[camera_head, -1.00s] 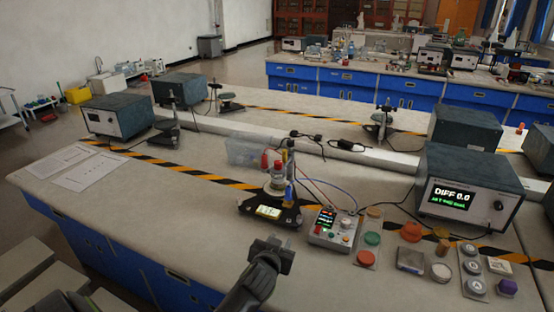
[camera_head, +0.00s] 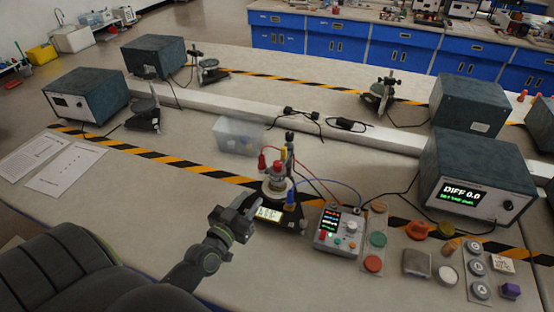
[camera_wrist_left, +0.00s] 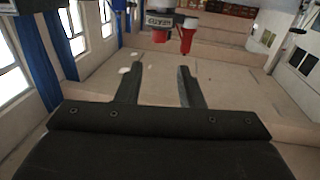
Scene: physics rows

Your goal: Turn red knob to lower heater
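A small apparatus with a black base (camera_head: 270,217) and a lit display stands on the bench. A red knob (camera_head: 277,168) sits at its top, with a red plug (camera_head: 262,163) beside it. My left gripper (camera_head: 241,214) is just left of and in front of the apparatus, apart from the red knob. In the left wrist view, my left gripper (camera_wrist_left: 158,86) is open with nothing between its fingers. Red parts (camera_wrist_left: 187,36) show beyond the fingers at the top; which is the knob I cannot tell. My right gripper is out of view.
A control box (camera_head: 338,231) with small knobs and wires stands right of the apparatus. Coloured discs and caps lie farther right. A meter reading DIFF 0.0 (camera_head: 478,185) is behind them. A clear plastic box (camera_head: 238,135) is behind. Papers (camera_head: 65,168) lie left; bench between is clear.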

